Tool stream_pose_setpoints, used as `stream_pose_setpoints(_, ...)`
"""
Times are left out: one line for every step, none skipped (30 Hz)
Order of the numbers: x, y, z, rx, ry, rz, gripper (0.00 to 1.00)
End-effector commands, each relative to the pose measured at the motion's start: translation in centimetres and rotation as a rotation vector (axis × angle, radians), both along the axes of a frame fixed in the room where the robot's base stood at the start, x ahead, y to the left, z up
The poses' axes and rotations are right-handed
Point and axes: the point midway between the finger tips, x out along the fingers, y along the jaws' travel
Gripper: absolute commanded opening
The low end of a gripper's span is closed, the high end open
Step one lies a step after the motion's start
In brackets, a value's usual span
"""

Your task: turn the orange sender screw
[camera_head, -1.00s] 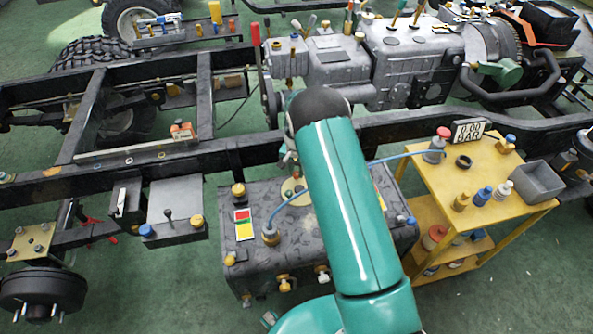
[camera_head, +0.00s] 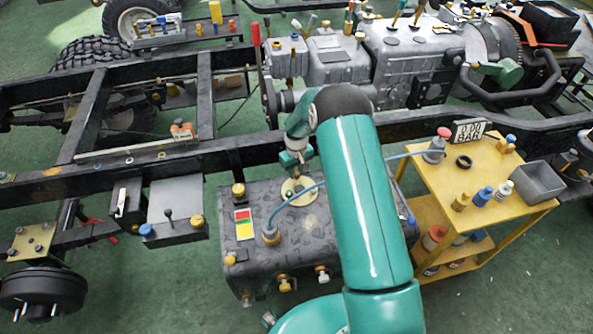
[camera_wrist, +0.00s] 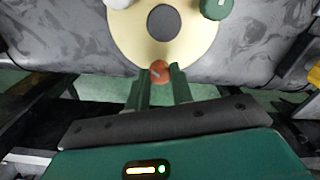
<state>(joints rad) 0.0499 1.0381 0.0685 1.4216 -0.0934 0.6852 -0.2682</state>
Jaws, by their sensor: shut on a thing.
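The orange sender screw (camera_wrist: 159,71) shows in the wrist view at the near rim of a cream disc (camera_wrist: 128,38) with a dark grey centre. My gripper (camera_wrist: 158,82) is shut on the screw, with one green finger on each side of its head. In the head view the cream disc (camera_head: 303,197) lies on top of the dark tank (camera_head: 325,232), and my gripper (camera_head: 297,172) reaches down to its far side.
The chassis rail (camera_head: 225,157) runs behind the tank, and a yellow cart (camera_head: 486,214) stands at right.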

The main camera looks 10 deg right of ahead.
Motion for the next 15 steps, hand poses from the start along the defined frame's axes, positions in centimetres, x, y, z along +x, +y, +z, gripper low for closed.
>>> stream_pose_setpoints(0.03, -0.03, -0.03, 0.0, -0.001, 0.042, 0.0)
stream_pose_setpoints(0.03, -0.02, -0.03, 0.002, -0.002, 0.069, 0.0)
stream_pose_setpoints(0.03, -0.02, -0.02, 0.002, -0.002, 0.108, 0.0)
stream_pose_setpoints(0.02, -0.03, -0.03, 0.001, -0.002, 0.136, 0.0)
stream_pose_setpoints(0.02, -0.03, -0.03, 0.001, -0.002, 0.165, 0.0)
stream_pose_setpoints(0.03, -0.01, -0.03, 0.001, -0.002, 0.202, 0.0)
stream_pose_setpoints(0.03, 0.01, -0.02, 0.001, -0.002, 0.231, 0.0)
stream_pose_setpoints(0.02, 0.03, -0.02, 0.001, -0.002, 0.257, 0.0)
stream_pose_setpoints(0.02, 0.02, -0.02, 0.002, -0.002, 0.292, 0.0)
stream_pose_setpoints(0.02, -0.02, -0.02, 0.001, -0.002, 0.318, 0.0)
stream_pose_setpoints(0.01, -0.04, -0.02, 0.0, -0.001, 0.343, 0.0)
stream_pose_setpoints(0.01, 0.0, -0.02, 0.001, -0.002, 0.375, 0.0)
stream_pose_setpoints(0.01, 0.03, -0.01, 0.002, -0.002, 0.398, 0.0)
stream_pose_setpoints(0.01, 0.04, -0.01, 0.001, -0.002, 0.42, 0.0)
stream_pose_setpoints(0.01, 0.03, -0.01, 0.0, -0.001, 0.448, 0.0)
